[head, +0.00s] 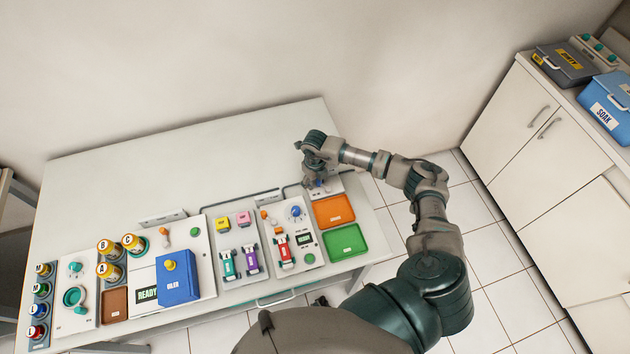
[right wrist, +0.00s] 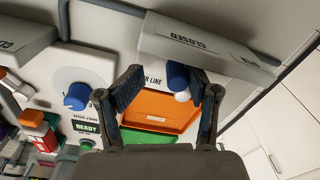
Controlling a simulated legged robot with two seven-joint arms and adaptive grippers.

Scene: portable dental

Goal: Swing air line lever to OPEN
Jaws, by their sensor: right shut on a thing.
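The air line lever (right wrist: 177,74) shows in the right wrist view as a blue cylinder with a white ball end. It sits between the fingers of my right gripper (right wrist: 163,88), nearer the right-hand finger. My right gripper (head: 316,182) is shut on the lever at the back right of the table in the head view, where it hides most of the lever. A grey plate (right wrist: 200,40) marked CLOSED stands beyond the lever. A label ending in "R LINE" is partly hidden by the left-hand finger. My left gripper is not in view.
Orange (head: 335,209) and green (head: 346,240) trays lie in front of the right gripper. A panel with a blue knob (head: 296,211) and READY display is left of them. Several vials and a blue box (head: 177,277) stand farther left. The table's back left is clear.

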